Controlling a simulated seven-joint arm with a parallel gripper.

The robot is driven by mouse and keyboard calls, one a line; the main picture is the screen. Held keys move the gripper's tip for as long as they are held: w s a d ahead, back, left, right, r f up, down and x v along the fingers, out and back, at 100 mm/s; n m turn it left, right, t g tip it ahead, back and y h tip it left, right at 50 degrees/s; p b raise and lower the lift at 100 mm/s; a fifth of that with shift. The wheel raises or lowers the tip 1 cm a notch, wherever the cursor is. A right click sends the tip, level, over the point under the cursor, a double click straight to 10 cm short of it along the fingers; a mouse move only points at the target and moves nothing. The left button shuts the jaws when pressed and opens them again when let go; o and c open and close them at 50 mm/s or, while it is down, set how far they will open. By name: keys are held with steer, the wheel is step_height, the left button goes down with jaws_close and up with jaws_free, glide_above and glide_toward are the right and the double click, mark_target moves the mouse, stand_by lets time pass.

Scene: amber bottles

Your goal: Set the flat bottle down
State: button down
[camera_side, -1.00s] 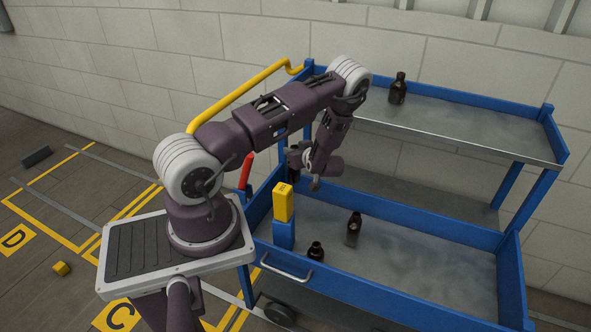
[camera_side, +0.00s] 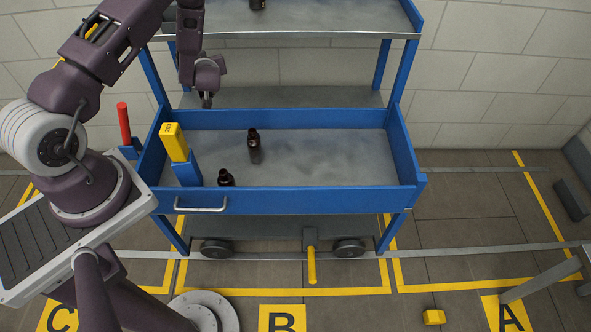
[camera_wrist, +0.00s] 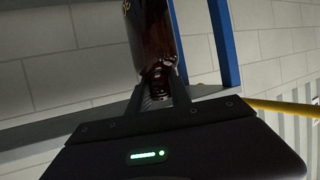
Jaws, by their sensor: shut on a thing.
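My gripper (camera_side: 207,100) hangs near the back left of the cart's lower tray (camera_side: 330,165), above its rear wall in the side view. In the wrist view, the gripper (camera_wrist: 163,90) is shut on the neck of a dark amber bottle (camera_wrist: 152,42). The bottle's body extends away from the fingers and is cut off by the top of that view. I cannot make out the held bottle in the side view, nor tell whether it is flat-sided.
A yellow-and-blue block (camera_side: 181,155) stands at the tray's left front. Raised blue walls edge the lower tray; its right half is clear. Another dark bottle (camera_side: 258,4) stands on the upper shelf (camera_side: 330,22), cut off by the frame. A red post (camera_side: 123,122) rises left of the cart.

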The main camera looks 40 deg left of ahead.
steer(key=w+d+m+t+h, duration=0.75)
steer(key=w+d, duration=0.25)
steer(key=d, duration=0.5)
steer(key=d+m+h, duration=0.7)
steer(key=d, duration=0.7)
step_height(320, 180, down, 22)
steer(key=shift+d, duration=0.15)
steer(key=shift+r+t, duration=0.1)
steer(key=shift+t, duration=0.15)
steer(key=c, duration=1.2)
jaws_free()
